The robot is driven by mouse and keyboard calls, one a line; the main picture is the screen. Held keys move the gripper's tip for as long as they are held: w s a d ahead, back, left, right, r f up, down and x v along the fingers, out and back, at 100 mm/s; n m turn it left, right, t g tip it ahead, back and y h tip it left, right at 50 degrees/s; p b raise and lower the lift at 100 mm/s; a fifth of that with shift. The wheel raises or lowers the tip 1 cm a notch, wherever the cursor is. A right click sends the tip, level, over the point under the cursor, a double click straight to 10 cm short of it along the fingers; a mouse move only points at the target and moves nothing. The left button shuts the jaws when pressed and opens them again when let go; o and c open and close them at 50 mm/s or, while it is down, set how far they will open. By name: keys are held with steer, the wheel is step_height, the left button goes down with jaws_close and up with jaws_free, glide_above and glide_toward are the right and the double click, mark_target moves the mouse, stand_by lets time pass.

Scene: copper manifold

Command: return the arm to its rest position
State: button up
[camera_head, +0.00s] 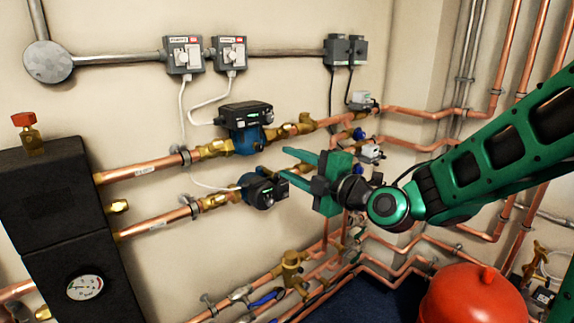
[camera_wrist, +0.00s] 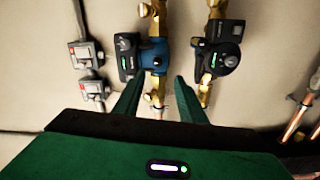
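My gripper (camera_head: 288,164) is green and black. It is held out in front of the pipe wall, with its fingers pointing left toward the pumps. In the wrist view the two green fingers of my gripper (camera_wrist: 157,98) stand apart with nothing between them, so it is open. The upper pump (camera_head: 246,128), blue and black, sits on a copper pipe just up and left of the fingertips. The lower pump (camera_head: 262,190) is just below them and partly near the lower finger in the picture. I cannot tell whether the fingers touch either pump.
Copper pipes (camera_head: 404,270) and brass valves (camera_head: 290,268) run along the wall below and behind my arm. A red tank (camera_head: 472,296) stands at lower right, under my arm. A black unit with a gauge (camera_head: 85,287) is at left. Switch boxes (camera_head: 183,55) hang above.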

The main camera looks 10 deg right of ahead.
steer(key=s+d+f+m+g+h, duration=0.45)
steer(key=d+f+m, duration=0.2)
steer(key=d, duration=0.35)
steer(key=s+d+f+m+g+h, duration=0.3)
steer(key=s+d+f+m, duration=0.25)
steer(key=d+f, duration=0.35)
steer(key=s+d+m+g, duration=0.2)
steer(key=s+d+m, duration=0.2)
steer(key=s+m, duration=0.2)
steer(key=s+d+m+g+h, duration=0.1)
steer(key=s+d+m+g, duration=0.2)
steer(key=s, duration=0.6)
steer(key=s+d+m+g+h, duration=0.1)
steer(key=s+d+m+g, duration=0.1)
steer(key=s+d+m, duration=0.4)
steer(key=s+f+m, duration=0.1)
steer(key=s+m, duration=0.1)
steer(key=shift+s+d+m+g, duration=0.15)
steer(key=shift+s+m+g, duration=0.15)
steer(key=shift+g, duration=0.05)
